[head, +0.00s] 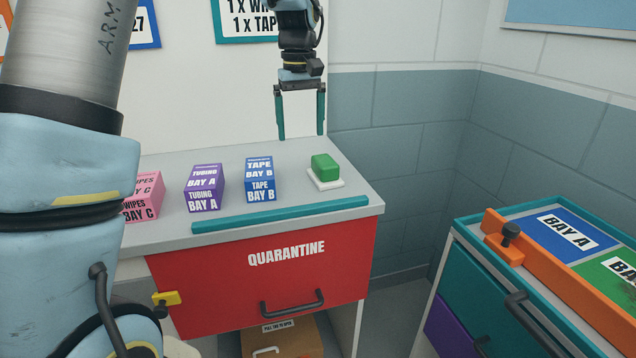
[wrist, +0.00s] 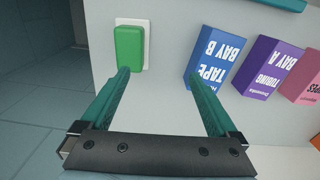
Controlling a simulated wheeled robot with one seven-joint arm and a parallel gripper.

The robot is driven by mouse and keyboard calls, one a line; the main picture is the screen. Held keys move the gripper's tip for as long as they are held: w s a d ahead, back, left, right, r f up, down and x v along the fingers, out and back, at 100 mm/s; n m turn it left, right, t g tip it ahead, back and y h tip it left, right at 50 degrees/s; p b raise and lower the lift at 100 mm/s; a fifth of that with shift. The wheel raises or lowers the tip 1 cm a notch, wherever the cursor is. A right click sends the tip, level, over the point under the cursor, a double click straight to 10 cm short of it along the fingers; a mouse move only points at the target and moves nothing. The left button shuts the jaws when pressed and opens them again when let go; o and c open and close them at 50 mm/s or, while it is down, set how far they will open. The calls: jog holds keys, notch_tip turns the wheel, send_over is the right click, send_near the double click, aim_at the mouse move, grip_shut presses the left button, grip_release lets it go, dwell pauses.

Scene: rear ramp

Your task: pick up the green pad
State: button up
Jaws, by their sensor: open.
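The green pad (head: 325,167) is a small rounded block. It rests on a white square base (head: 338,184) near the right end of the grey counter, and both also show in the wrist view, the pad (wrist: 129,48) at upper left. My gripper (head: 301,135) is open and empty, with its two teal fingers pointing down, above and behind the pad in the head view. In the wrist view the left fingertip of my gripper (wrist: 158,75) appears close to the pad's lower edge, and the pad is not between the fingers.
A blue tape box (head: 259,190), a purple tubing box (head: 203,198) and a pink wipes box (head: 140,205) stand left of the pad. A raised teal strip (head: 280,215) runs along the counter's front. A teal cart (head: 500,270) stands at right.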

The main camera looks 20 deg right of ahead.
send_near(325, 159)
jog(key=shift+a+f+b, duration=0.3)
jog(key=shift+a+f, duration=0.05)
jog(key=shift+d+f, duration=0.15)
jog(key=shift+d, duration=0.15)
notch_tip(325, 159, down, 10)
jog(key=shift+f+p, duration=0.1)
jog(key=shift+p, duration=1.05)
jog(key=shift+c, duration=0.3)
jog(key=c, duration=1.1)
